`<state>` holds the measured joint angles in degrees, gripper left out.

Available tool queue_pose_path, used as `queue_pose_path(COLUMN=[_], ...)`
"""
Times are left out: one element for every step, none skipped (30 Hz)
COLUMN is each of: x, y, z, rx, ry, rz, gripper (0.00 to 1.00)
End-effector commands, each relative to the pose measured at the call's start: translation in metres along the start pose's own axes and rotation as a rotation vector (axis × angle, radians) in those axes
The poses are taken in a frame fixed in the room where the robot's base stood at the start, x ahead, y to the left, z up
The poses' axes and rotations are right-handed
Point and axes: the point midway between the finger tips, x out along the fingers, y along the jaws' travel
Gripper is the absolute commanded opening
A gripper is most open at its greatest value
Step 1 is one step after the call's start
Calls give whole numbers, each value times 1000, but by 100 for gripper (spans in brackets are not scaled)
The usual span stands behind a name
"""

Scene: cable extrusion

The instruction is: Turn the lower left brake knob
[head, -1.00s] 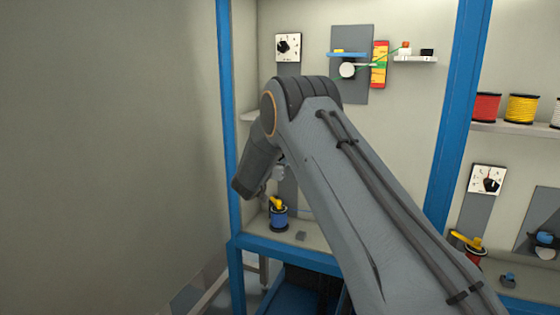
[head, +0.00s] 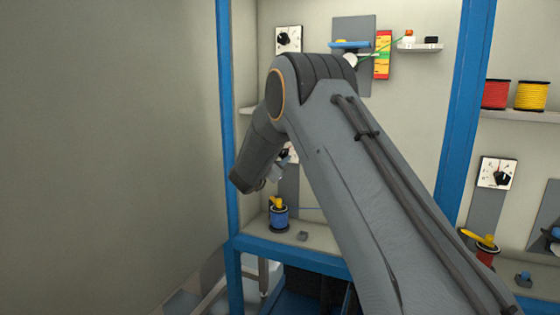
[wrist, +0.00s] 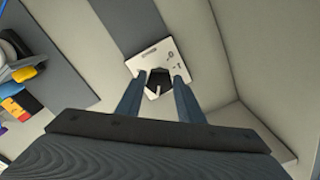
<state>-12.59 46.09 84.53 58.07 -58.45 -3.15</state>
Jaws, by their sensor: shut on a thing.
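The lower left brake knob is a dark knob with a pale pointer (wrist: 157,82) on a white dial plate (wrist: 150,58), seen in the wrist view. My gripper (wrist: 157,90) has its two fingers on either side of the knob and is shut on it. In the head view the white dial plate (head: 294,150) shows only in part, behind my gripper (head: 279,168). My arm hides the rest. The knob's exact pointer reading is too small to tell.
Another dial (head: 288,40) sits above on the same wall, and one (head: 497,173) is in the right bay. A blue spool (head: 279,218) with a yellow lever stands below on the shelf. Blue frame posts (head: 462,100) bound the bay.

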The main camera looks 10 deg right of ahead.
Motion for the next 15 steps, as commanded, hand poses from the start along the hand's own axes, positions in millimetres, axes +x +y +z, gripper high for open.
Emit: queue_pose_path(x=[0, 0, 0, 0, 0, 0, 0, 0, 0, 0, 0, 0, 0, 0, 0], y=[3, 3, 3, 3, 3, 3, 3, 3, 3, 3, 3, 3, 3, 3, 3], z=[3, 3, 2, 2, 2, 2, 2, 2, 2, 2, 2, 2, 2, 2, 2], rx=[13, 21, 30, 36, 40, 45, 47, 49, 51, 52, 53, 53, 53, 53, 52], ry=[-2, -2, -2, -2, -2, -3, -3, -3, -3, -3, -3, -3, -3, -3, -3], rz=[4, 4, 4, 4, 4, 5, 5, 5, 5, 5, 5, 5, 5, 5, 5], gripper=[12, 12, 12, 12, 12, 12, 12, 12, 12, 12, 12, 12, 12, 12, 12])
